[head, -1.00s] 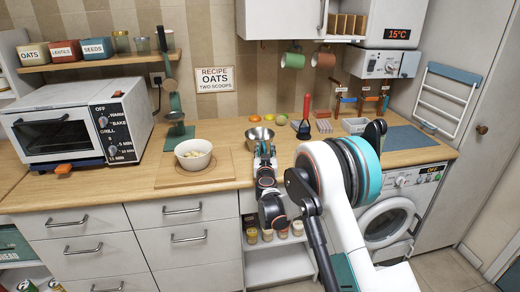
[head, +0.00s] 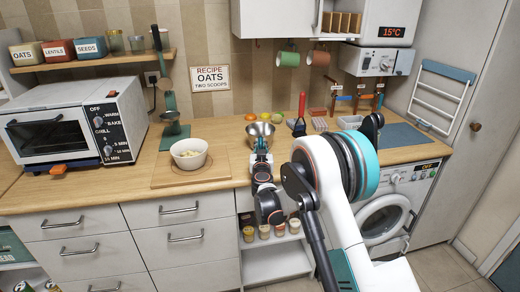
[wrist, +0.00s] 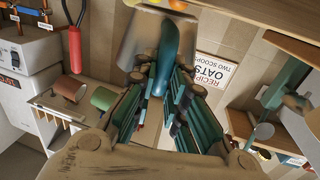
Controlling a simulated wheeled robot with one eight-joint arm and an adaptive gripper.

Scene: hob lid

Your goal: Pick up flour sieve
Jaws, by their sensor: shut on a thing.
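The flour sieve (head: 261,129) is a grey metal bowl shape at the back middle of the worktop in the head view. In the wrist view the sieve (wrist: 138,42) fills the top middle, with a teal handle running down between the fingers. My gripper (head: 261,152) is just in front of the sieve. In the wrist view my gripper (wrist: 161,82) is shut on the handle. The sieve looks slightly above the worktop; its underside is hidden, so the gap cannot be told.
A white bowl (head: 189,148) stands on a wooden board (head: 215,173) to the left. Fruit (head: 277,118) lies behind the sieve. A red-handled tool (head: 301,106) and a white tray (head: 350,122) stand to the right. A green stand (head: 172,132) rises behind the bowl.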

